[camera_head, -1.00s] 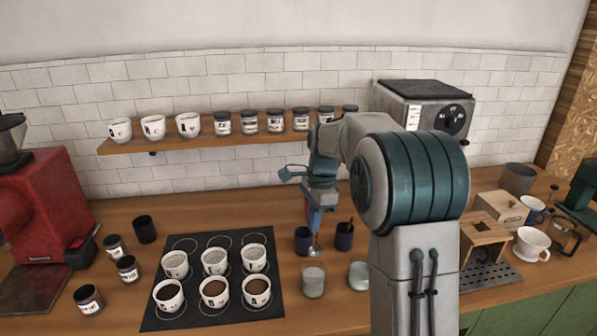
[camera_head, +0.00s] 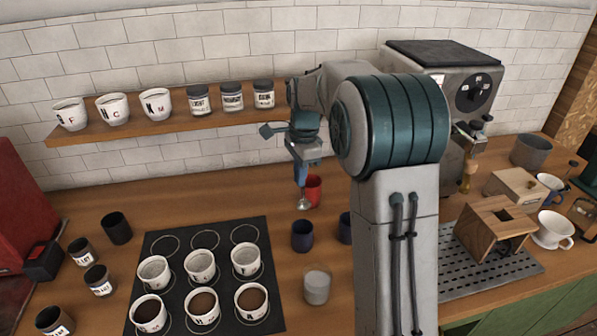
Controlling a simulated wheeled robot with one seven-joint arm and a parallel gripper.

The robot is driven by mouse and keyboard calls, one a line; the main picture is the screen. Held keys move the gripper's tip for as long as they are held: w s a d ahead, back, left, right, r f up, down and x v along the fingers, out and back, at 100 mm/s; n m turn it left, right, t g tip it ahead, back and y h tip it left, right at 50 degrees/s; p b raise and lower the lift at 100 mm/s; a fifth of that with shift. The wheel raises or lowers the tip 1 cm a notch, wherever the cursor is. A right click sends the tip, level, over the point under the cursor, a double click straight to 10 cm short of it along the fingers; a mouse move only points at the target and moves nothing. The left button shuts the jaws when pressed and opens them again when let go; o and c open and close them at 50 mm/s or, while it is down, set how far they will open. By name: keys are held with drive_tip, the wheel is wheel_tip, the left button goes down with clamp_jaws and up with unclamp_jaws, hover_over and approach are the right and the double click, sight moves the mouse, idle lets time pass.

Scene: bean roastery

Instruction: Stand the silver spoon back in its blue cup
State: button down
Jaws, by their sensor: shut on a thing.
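My gripper (camera_head: 302,178) points down, shut on the silver spoon (camera_head: 304,203). The spoon hangs with its round bowl down, in front of a red cup (camera_head: 315,190). A dark blue cup (camera_head: 302,237) stands upright on the counter, below the spoon in the picture and nearer to me. The spoon is apart from this cup. A second dark blue cup (camera_head: 345,228) stands to its right, mostly hidden behind my arm. The spoon's handle is largely hidden by my gripper.
A glass (camera_head: 317,287) stands in front of the blue cup. A black mat (camera_head: 258,320) with several white cups lies to the left. A wall shelf (camera_head: 180,122) holds cups and jars behind. A wooden box (camera_head: 492,228) and drip tray (camera_head: 470,272) are at right.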

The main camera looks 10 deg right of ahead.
sight(300, 209)
drive_tip(key=shift+f+b, duration=3.9)
drive_tip(key=shift+f, duration=2.05)
drive_tip(key=c, duration=1.5)
unclamp_jaws()
drive_tip(key=shift+r, duration=0.1)
drive_tip(key=r, duration=0.9)
drive_tip(key=d+r, duration=0.1)
drive_tip(key=r, duration=0.3)
drive_tip(key=shift+w+r, duration=0.25)
drive_tip(key=shift+r, duration=0.05)
drive_tip(key=shift+s, duration=0.1)
drive_tip(key=s+f+n+t, duration=0.1)
drive_tip(key=s+f+n, duration=0.2)
drive_tip(key=s, duration=0.6)
drive_tip(key=s+f+n+t, duration=0.1)
drive_tip(key=s+f+n, duration=0.1)
drive_tip(key=s+n, duration=0.5)
drive_tip(key=s+f+n+t+h, duration=0.1)
drive_tip(key=s+f+n, duration=0.2)
drive_tip(key=s, duration=0.9)
drive_tip(key=shift+a+f+n+t, duration=0.1)
drive_tip(key=shift+f+n+t, duration=0.05)
drive_tip(key=shift+n, duration=0.55)
drive_tip(key=shift+f+n+t, duration=0.15)
drive_tip(key=shift+n, duration=0.55)
